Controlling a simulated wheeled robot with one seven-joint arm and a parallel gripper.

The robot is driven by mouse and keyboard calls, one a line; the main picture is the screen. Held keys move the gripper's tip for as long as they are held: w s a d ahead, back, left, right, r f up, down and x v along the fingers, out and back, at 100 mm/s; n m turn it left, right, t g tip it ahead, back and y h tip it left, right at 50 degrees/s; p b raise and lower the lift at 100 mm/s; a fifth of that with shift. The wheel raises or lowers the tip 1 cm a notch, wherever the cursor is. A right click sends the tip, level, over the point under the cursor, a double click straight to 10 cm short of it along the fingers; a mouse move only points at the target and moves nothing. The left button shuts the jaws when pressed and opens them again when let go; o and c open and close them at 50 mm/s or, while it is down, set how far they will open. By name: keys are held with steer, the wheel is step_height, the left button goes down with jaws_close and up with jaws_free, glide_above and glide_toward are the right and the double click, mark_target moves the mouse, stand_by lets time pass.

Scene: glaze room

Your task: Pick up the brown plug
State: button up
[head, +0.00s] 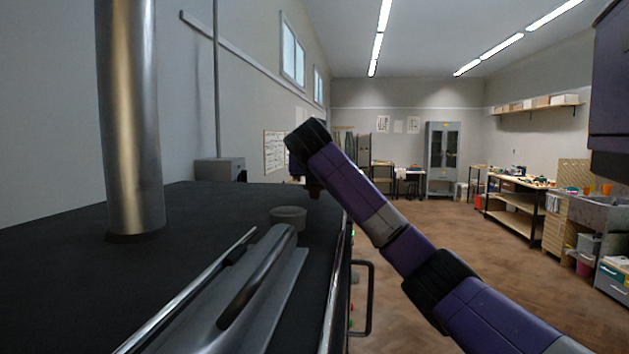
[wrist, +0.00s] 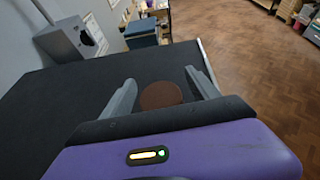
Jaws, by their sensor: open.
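The brown plug (wrist: 160,96) shows in the wrist view as a round, flat-faced brown disc over the black top surface. My gripper (wrist: 160,77) is open, with one grey finger to the left of the plug and one to the right. In the head view a small brown part (head: 315,193), likely the same plug, shows below the end of my arm near the far right edge of the top. The fingers are mostly hidden there.
The black top (head: 60,270) carries a metal pipe (head: 131,120), a grey round knob (head: 288,214) and a grey lidded part with a handle (head: 262,275). A grey box (wrist: 72,42) is at the wall. Open floor lies to the right, with workbenches beyond.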

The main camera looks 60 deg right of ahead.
steer(key=c, duration=1.5)
